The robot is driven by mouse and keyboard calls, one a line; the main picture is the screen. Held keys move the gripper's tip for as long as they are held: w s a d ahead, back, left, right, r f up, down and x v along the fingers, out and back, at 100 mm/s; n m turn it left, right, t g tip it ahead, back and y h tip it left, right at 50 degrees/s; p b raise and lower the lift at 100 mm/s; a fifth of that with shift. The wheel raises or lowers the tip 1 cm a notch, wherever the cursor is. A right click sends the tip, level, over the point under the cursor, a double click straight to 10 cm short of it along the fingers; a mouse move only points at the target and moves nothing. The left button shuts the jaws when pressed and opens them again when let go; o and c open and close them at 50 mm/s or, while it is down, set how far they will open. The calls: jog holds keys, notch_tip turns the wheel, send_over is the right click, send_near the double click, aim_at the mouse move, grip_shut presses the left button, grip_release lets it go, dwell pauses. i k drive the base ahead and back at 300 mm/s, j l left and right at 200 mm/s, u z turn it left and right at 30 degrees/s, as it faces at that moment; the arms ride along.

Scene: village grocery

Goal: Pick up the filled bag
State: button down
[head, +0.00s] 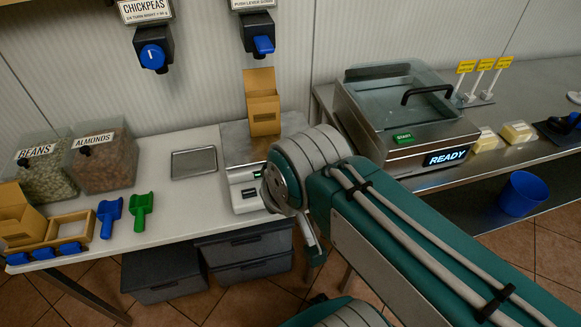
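A brown paper bag (264,112) stands upright with its top open on the metal plate of a scale (240,140), below the dispensers. The angle does not show what is inside it. My arm comes in from the lower right and bends in front of the scale, covering part of its right side. Only a small grey part of what looks like my gripper (312,240) shows below the arm's bend, in front of the counter and apart from the bag. Its fingers cannot be made out.
Bins of beans (42,172) and almonds (105,160), a metal tray (194,163), a blue scoop (109,216) and a green scoop (142,209) are on the left counter. A glass-lidded machine reading READY (400,115) stands right. Dispensers hang above the counter.

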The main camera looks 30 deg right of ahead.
aim_at(263, 107)
jog(key=i+j+z, duration=0.2)
jog(key=z, duration=0.25)
jog(key=i+j+z, duration=0.45)
jog(key=k+l, duration=0.05)
jog(key=l, duration=0.05)
